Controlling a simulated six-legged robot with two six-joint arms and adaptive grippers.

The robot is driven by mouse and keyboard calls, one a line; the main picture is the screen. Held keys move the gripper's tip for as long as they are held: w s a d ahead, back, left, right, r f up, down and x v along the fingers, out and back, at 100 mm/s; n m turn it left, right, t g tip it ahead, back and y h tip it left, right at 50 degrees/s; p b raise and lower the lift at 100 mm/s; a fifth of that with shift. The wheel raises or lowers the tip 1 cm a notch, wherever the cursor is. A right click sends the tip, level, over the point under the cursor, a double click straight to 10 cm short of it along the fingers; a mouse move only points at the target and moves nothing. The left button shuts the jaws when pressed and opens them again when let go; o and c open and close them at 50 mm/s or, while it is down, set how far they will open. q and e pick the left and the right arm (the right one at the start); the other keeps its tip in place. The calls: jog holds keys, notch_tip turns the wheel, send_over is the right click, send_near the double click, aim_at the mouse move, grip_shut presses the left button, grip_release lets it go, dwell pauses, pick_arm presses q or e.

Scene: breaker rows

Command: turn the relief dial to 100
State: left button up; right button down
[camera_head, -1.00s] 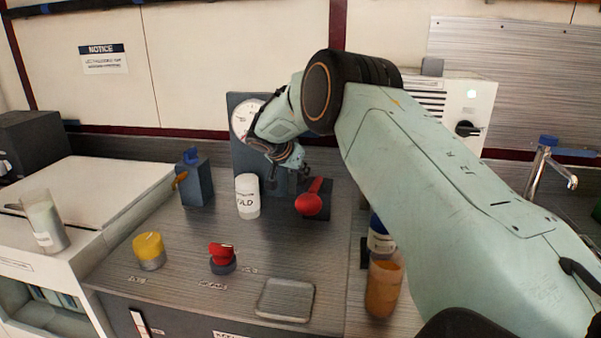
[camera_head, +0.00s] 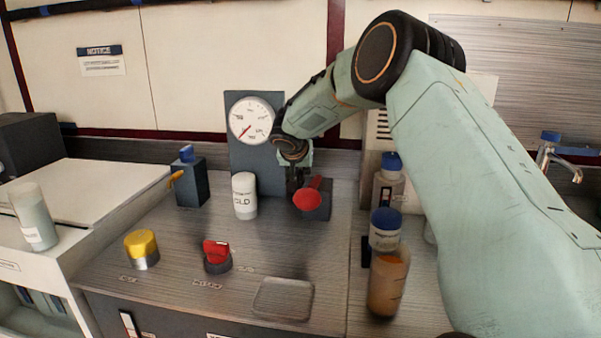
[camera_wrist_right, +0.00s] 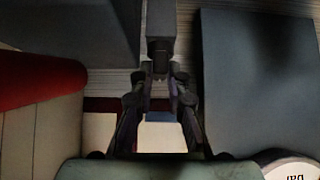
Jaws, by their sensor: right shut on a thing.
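My right gripper (camera_head: 296,182) points down in front of the grey gauge panel, beside the red handle. In the right wrist view its fingers (camera_wrist_right: 160,82) are closed on a narrow dark grey stub (camera_wrist_right: 160,28). The white gauge (camera_head: 251,120) has a red needle pointing to the lower left; its numbers are too small to read. I cannot tell which part is named the relief dial, as no readable label or 100 mark shows. My left gripper is not in view.
A white HOLD-like labelled cylinder (camera_head: 244,197) stands left of the gripper. A yellow knob (camera_head: 141,246), a red knob (camera_head: 216,253) and a grey tray (camera_head: 283,299) are nearer. A blue-capped bottle (camera_head: 385,229) and an orange beaker (camera_head: 388,281) stand at right.

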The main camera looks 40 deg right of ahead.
jog(key=c, duration=1.6)
grip_release()
jog(key=v, duration=1.2)
jog(key=shift+a, duration=0.1)
